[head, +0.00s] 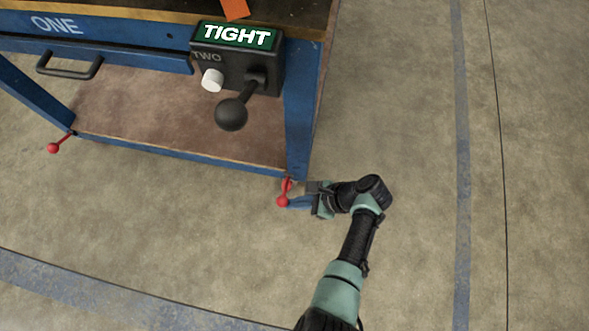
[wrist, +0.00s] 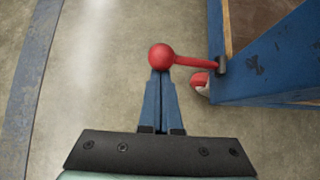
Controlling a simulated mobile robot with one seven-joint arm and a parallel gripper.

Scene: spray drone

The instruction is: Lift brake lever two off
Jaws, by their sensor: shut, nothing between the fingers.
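A red brake lever with a ball end (head: 282,201) sticks out at the foot of the workbench's right front leg. It carries no readable number; the box above that leg is marked TWO. In the wrist view its red ball (wrist: 161,57) is right at my fingertips, and its rod runs right to a dark pivot on the blue leg. My gripper (head: 290,202) has blue fingers. In the wrist view the gripper (wrist: 160,78) is shut, with the tips together at the ball's near side. I cannot tell whether they touch it or sit just over or under it.
A second red lever (head: 54,148) is at the left leg. Above the right leg hangs a dark box (head: 235,75) with a green TIGHT sign, a white button and a black ball-ended lever (head: 231,114). The bench has a lower shelf (head: 180,115). Floor in front and right is clear.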

